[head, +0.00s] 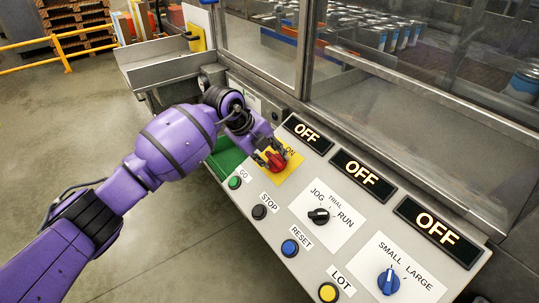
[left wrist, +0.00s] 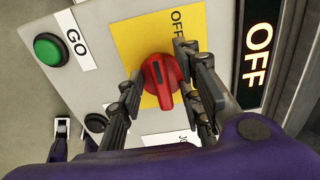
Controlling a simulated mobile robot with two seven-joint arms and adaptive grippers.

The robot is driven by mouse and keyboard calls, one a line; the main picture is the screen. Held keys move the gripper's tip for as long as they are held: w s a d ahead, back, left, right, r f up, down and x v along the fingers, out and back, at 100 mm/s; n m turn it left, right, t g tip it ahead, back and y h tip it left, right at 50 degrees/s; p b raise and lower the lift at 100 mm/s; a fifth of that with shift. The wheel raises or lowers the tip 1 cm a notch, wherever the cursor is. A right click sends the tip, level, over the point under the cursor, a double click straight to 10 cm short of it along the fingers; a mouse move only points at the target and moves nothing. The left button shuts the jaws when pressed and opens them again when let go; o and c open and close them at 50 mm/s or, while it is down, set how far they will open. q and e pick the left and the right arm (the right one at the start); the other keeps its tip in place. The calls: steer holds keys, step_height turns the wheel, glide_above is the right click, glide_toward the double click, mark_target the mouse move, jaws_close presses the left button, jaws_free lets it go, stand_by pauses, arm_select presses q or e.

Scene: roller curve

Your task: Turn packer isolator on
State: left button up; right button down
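The isolator switch is a red rotary knob (head: 277,161) on a yellow plate (head: 292,170) at the far end of the sloped control panel. In the left wrist view the red knob (left wrist: 162,82) has a dark mark on its ridge, and the plate (left wrist: 130,35) shows the word OFF. In the head view part of the word ON shows beside my gripper. My left gripper (left wrist: 158,66) has one finger on each side of the knob and looks open around it; firm contact cannot be told. It also shows in the head view (head: 268,156).
Three lit displays read OFF, the nearest one (head: 434,231) at right. A green GO button (head: 235,182), STOP button (head: 259,212), blue RESET button (head: 290,248), black selector (head: 319,216), yellow LOT button (head: 328,292) and blue size selector (head: 388,281) share the panel. Glass rises behind.

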arm_select(q)
steer(key=shift+c, duration=0.5)
jaws_close()
